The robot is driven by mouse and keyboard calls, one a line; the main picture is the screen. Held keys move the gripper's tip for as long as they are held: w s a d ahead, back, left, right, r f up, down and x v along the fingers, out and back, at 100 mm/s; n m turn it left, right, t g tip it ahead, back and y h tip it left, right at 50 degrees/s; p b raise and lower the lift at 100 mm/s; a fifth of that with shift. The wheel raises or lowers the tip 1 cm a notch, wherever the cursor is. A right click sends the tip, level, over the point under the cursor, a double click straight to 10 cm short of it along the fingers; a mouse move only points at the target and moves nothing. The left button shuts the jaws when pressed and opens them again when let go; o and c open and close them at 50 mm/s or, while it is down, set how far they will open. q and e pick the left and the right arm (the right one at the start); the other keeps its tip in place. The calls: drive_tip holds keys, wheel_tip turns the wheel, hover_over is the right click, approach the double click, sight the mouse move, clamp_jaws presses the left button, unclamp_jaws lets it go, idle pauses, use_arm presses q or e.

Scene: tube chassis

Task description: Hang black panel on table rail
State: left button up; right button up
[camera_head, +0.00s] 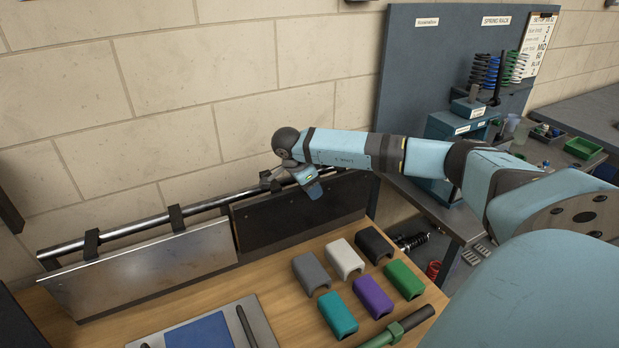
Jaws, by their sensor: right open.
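The black panel (290,222) stands upright against the back wall at the right part of the metal rail (140,228), its top edge close to the rail. I cannot tell for sure whether its hooks sit over the rail. A silver panel (150,272) hangs from the rail to its left by dark hooks. My right gripper (312,187) points down at the top edge of the black panel, in front of the rail. It is open; its fingertips are small in this view, and contact with the panel is unclear. My left gripper is not in view.
The wooden table (265,268) holds several coloured blocks, including a purple one (374,297), a green-ended rod (398,330) and a tray with a blue pad (200,335). A blue-grey spring rack (430,90) stands behind my right arm.

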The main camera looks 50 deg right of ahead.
drive_tip(key=b+v, duration=0.1)
drive_tip(key=v, duration=1.2)
drive_tip(key=shift+a+r, duration=0.2)
drive_tip(key=shift+r, duration=0.1)
drive_tip(key=shift+w+f, duration=0.1)
drive_tip(key=shift+w, duration=0.05)
